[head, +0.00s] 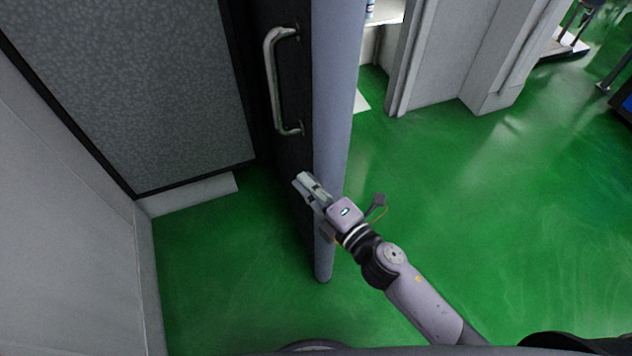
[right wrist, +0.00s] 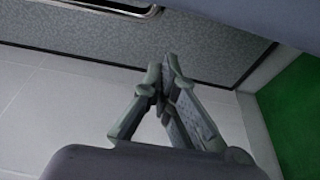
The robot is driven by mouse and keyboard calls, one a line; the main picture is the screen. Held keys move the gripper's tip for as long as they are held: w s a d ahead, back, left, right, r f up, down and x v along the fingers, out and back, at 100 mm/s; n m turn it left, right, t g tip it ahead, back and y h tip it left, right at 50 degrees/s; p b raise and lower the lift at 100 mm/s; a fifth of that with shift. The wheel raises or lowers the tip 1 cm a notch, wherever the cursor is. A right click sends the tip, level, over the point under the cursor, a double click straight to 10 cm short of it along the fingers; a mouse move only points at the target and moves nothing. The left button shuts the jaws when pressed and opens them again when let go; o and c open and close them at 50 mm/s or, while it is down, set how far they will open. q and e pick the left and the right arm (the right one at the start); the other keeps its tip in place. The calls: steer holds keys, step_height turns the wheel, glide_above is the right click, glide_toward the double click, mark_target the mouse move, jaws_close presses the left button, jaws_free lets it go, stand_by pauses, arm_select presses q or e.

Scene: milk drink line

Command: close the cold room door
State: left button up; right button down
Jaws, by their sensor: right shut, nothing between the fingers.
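The cold room door (head: 334,110) stands open, seen nearly edge-on in the middle of the head view. Its inner face is dark, with a vertical metal handle (head: 274,82) high on it. My right gripper (head: 303,181) is shut and empty, in front of the door's edge and below the handle. Its fingertips overlap the dark face in the picture; I cannot tell whether they touch it. The right wrist view shows the shut fingers (right wrist: 164,76) with nothing between them. My left gripper is not in view.
A grey speckled panel (head: 150,85) and a pale wall (head: 60,200) stand on the left. Green floor (head: 480,210) is clear to the right of the door. A pale wall corner (head: 450,60) stands at the back right.

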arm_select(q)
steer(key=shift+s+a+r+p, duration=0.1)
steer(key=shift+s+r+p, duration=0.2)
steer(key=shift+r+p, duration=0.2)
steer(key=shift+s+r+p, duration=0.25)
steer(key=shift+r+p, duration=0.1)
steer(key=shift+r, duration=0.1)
arm_select(e)
steer(key=w, duration=0.6)
steer(key=shift+w, duration=0.15)
